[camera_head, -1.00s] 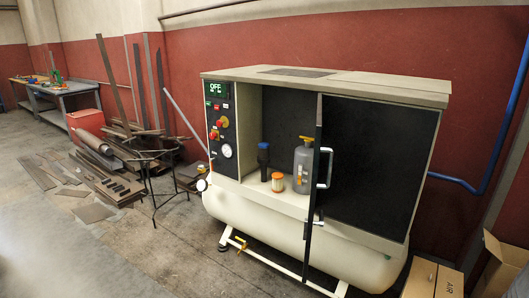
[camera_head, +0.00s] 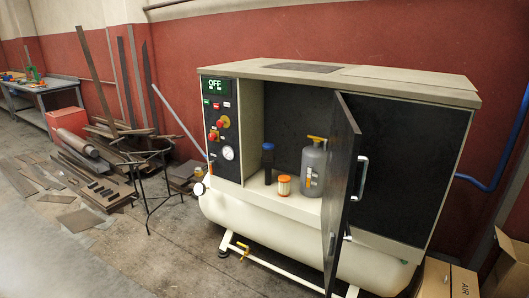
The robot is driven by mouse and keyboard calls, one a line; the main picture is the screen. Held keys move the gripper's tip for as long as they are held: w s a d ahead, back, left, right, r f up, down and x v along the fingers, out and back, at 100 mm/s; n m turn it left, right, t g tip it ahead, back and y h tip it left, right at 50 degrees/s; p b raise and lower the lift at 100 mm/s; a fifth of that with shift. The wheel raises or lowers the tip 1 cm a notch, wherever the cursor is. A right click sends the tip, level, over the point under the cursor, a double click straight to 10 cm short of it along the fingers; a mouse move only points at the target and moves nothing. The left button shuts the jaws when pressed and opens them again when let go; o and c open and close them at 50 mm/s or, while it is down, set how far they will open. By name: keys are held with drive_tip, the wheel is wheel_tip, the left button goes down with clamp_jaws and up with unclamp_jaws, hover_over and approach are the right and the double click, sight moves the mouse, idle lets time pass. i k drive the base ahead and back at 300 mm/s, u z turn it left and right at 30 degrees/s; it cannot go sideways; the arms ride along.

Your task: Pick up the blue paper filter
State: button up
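A dark cylinder with a blue top (camera_head: 268,163) stands upright on the ledge inside the open bay of the compressor cabinet. It is the only blue-marked item in the bay, and I cannot tell if it is a paper filter. Beside it, slightly nearer, stands a short pale cylinder with an orange cap (camera_head: 284,187), which looks like a filter. A grey bottle with a yellow top (camera_head: 313,169) stands to the right, close to the cabinet door. My gripper is not in view.
The cabinet door (camera_head: 340,190) stands open, jutting forward at the bay's right side, with a handle (camera_head: 361,178). The control panel (camera_head: 221,130) reads OFF. A black stand (camera_head: 147,185) and metal scrap (camera_head: 95,170) lie left. Cardboard boxes (camera_head: 447,280) are at lower right. Foreground floor at left is clear.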

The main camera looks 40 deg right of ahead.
sight(268, 148)
drive_tip(key=z, duration=0.05)
drive_tip(key=i, duration=1.1)
